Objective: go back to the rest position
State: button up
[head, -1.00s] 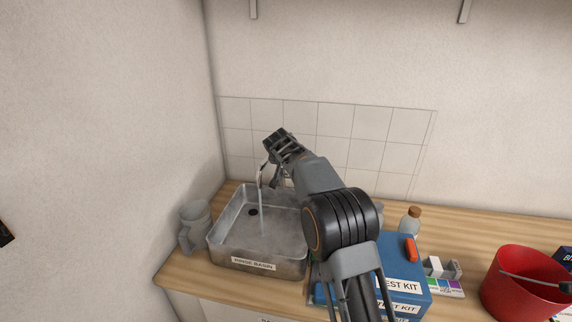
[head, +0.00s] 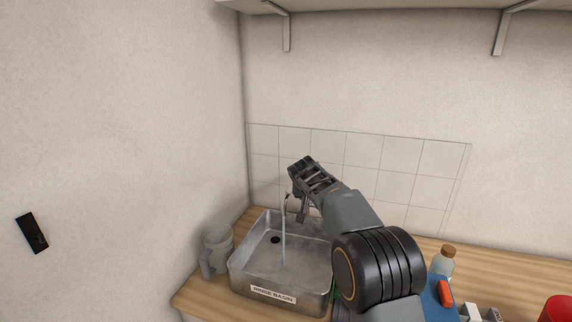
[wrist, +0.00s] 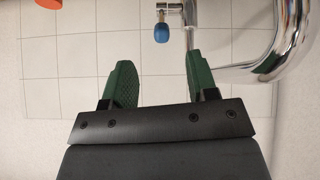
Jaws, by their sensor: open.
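My gripper (wrist: 160,85) is open and empty in the wrist view, its two green fingers apart. The tap's chrome pipe (wrist: 285,45) curves past the right finger, and a small valve with a blue tip (wrist: 162,32) shows beyond the fingers. In the head view my gripper (head: 302,212) is raised above the back of the metal rinse basin (head: 250,268), beside the tap. A thin stream of water (head: 283,240) falls into the basin. My arm hides part of the tap and the basin's right side.
A grey jug (head: 217,250) stands left of the basin against the wall. A blue test kit box (head: 437,302), a bottle (head: 443,262) and a red bucket (head: 558,309) are on the right. A shelf with brackets (head: 287,33) hangs above. An orange thing (wrist: 38,14) shows in the wrist view.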

jog(key=s+f+n+g, duration=0.2)
jog(key=s+f, duration=0.3)
jog(key=s, duration=0.2)
jog(key=s+d+g+y, duration=0.1)
jog(key=s+d+y, duration=0.1)
jog(key=s, duration=2.9)
jog(key=shift+s+d+r+n+y, duration=0.3)
jog(key=shift+s+d+n+y, duration=0.1)
jog(key=shift+y, duration=0.2)
